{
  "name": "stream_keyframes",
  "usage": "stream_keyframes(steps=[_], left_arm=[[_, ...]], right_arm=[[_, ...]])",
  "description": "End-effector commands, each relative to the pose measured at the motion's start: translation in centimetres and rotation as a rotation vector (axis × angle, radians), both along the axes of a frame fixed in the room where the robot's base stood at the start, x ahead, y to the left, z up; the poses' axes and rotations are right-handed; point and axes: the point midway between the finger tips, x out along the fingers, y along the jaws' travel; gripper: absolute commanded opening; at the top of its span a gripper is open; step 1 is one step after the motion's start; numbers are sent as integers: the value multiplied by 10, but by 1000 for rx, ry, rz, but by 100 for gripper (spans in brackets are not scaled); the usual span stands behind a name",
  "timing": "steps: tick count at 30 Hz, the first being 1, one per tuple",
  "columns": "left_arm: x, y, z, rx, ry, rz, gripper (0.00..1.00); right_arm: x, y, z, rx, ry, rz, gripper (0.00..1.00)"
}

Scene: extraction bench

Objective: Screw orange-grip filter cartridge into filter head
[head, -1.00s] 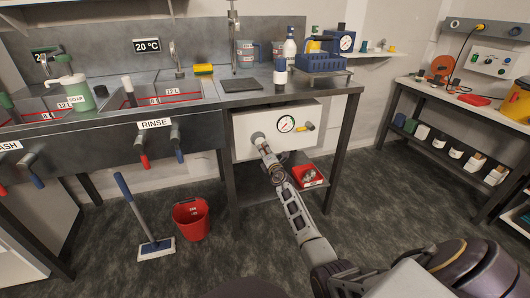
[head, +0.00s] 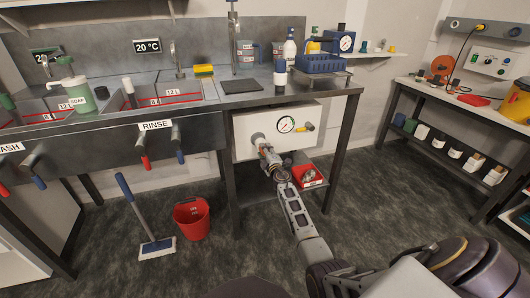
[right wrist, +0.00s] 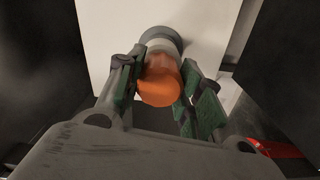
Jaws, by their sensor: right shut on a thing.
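The orange-grip filter cartridge (right wrist: 160,84) is between the two fingers of my right gripper (right wrist: 158,90), which is shut on it. Its far end meets the round grey filter head (right wrist: 165,40) on the white panel; I cannot tell how deep it sits. In the head view the filter head (head: 258,139) sticks out from the panel under the bench. My right gripper (head: 269,157) is right in front of it and hides most of the cartridge. My left gripper is out of view.
The white panel (head: 243,150) bears a gauge (head: 286,124) and a yellow-handled valve (head: 304,128) right of the filter head. A red bin (head: 308,176) stands on the shelf below. A red bucket (head: 191,219) and a mop (head: 150,225) are on the floor to the left.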

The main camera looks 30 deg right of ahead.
Motion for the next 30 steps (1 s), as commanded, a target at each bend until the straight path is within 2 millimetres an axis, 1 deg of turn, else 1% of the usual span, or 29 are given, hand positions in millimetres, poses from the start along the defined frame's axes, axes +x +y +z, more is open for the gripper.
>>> stream_keyframes(steps=[5, 13, 14, 19, 30], left_arm=[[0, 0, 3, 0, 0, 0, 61], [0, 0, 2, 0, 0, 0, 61], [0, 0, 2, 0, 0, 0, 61], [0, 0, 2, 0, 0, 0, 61], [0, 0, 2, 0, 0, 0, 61]], right_arm=[[0, 0, 1, 75, -19, 0, 8], [0, 0, 1, 82, -21, 0, 8], [0, 0, 1, 82, -21, 0, 40], [0, 0, 1, 81, -21, 0, 61], [0, 0, 0, 81, -19, 0, 61]])
